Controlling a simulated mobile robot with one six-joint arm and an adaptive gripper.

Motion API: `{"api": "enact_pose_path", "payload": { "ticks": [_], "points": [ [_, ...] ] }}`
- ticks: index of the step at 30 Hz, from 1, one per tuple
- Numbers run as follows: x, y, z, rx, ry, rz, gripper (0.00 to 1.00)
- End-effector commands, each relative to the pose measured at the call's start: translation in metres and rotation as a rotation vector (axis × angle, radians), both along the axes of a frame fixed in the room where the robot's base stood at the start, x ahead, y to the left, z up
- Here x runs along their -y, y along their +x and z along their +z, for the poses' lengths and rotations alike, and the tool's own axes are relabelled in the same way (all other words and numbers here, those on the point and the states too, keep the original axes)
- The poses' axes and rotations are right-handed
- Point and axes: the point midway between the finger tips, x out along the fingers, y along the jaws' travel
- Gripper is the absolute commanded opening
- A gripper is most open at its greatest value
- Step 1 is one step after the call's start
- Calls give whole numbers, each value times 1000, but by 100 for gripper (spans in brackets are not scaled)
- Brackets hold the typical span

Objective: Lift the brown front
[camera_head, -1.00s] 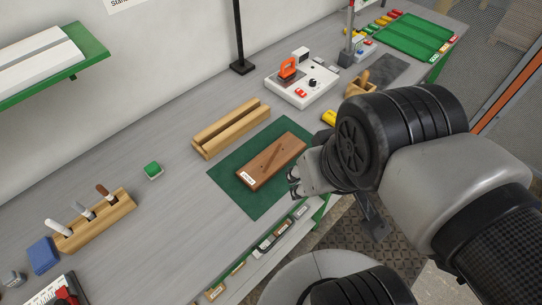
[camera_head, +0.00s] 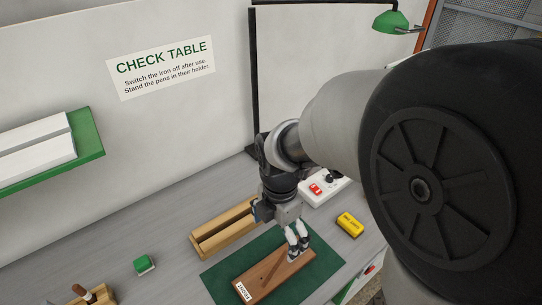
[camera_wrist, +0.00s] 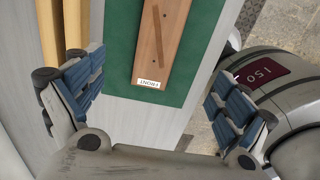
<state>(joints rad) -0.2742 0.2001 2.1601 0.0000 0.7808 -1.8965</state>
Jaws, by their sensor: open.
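The brown front (camera_head: 260,283) is a flat wooden panel with a diagonal strip on its face and a small white label at its near end. It lies on a green mat (camera_head: 222,284). In the wrist view the front (camera_wrist: 175,40) shows between my fingers, label end closest, on the mat (camera_wrist: 192,85). My gripper (camera_head: 298,250) points down at the panel's far right end in the head view. Its fingers (camera_wrist: 158,98) are wide apart with nothing between them. Whether the fingertips touch the panel cannot be told.
A slotted wooden rack (camera_head: 218,238) stands just behind the mat. A yellow block (camera_head: 349,225) and a white box with red switches (camera_head: 325,190) are at the right. A green block (camera_head: 144,264) is at the left, with bare grey table between.

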Motion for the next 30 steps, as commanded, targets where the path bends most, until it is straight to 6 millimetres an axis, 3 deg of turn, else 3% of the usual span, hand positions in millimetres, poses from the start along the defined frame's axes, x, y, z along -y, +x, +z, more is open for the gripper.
{"api": "enact_pose_path", "payload": {
  "ticks": [15, 25, 30],
  "points": [
    [0, -2, -105, -4, -1, -2, 94],
    [-1, -1, -126, -2, -1, -2, 94],
    [-5, -2, -152, -3, -1, -2, 94]
  ]
}}
